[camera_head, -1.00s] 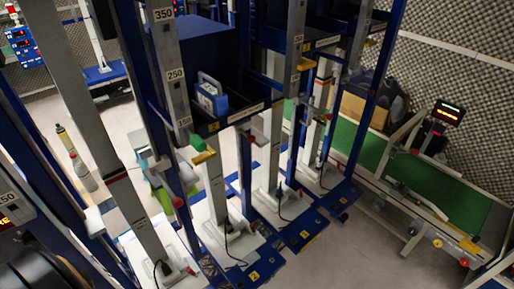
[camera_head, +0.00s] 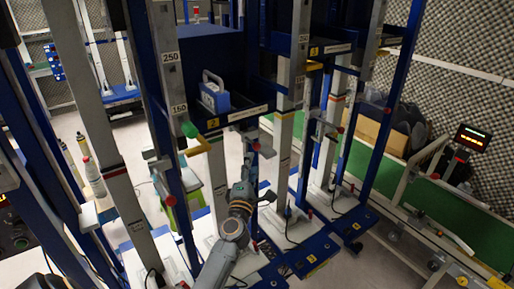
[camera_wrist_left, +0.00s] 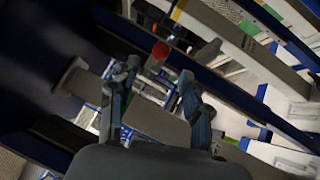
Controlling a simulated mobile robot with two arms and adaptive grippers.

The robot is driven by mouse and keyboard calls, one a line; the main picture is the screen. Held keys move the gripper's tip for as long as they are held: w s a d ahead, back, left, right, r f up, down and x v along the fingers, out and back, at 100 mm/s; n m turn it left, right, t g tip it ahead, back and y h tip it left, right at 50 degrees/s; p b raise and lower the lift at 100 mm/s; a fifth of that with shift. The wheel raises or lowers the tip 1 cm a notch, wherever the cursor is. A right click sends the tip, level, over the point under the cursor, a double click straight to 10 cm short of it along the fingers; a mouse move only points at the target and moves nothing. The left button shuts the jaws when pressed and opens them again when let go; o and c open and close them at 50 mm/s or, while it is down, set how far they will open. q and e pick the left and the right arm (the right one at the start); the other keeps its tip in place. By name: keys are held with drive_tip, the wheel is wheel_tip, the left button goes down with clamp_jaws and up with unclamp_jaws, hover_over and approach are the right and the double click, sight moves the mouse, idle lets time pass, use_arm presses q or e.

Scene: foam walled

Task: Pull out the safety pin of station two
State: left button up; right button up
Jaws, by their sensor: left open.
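The station with the blue shelf (camera_head: 240,114) carries a small yellow label; a base plate below it bears a yellow tag that looks like a 2 (camera_head: 284,270). A red-knobbed pin (camera_head: 256,147) sticks out beside a post, just above my left gripper (camera_head: 257,183). My left gripper is open and empty, its fingers pointing up towards the posts. In the left wrist view, a red knob (camera_wrist_left: 160,50) on a short grey stem shows ahead, between the spread fingers (camera_wrist_left: 155,95) and beyond their tips. I cannot tell for certain that it is the same knob. My right gripper is out of view.
Grey and blue posts stand close around my left arm. A green knob (camera_head: 189,130) and yellow handle (camera_head: 199,148) sit left of the gripper. Another red knob (camera_head: 171,200) is lower left. A blue-and-white case (camera_head: 214,97) stands on the shelf. A green conveyor (camera_head: 450,208) runs at right.

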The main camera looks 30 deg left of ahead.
sight(256, 150)
use_arm(q)
drive_tip(key=b+x, duration=0.1)
drive_tip(key=x, duration=0.8)
drive_tip(key=shift+w+f, duration=0.1)
drive_tip(key=shift+w, duration=0.05)
drive_tip(key=shift+d, duration=0.1)
clamp_jaws()
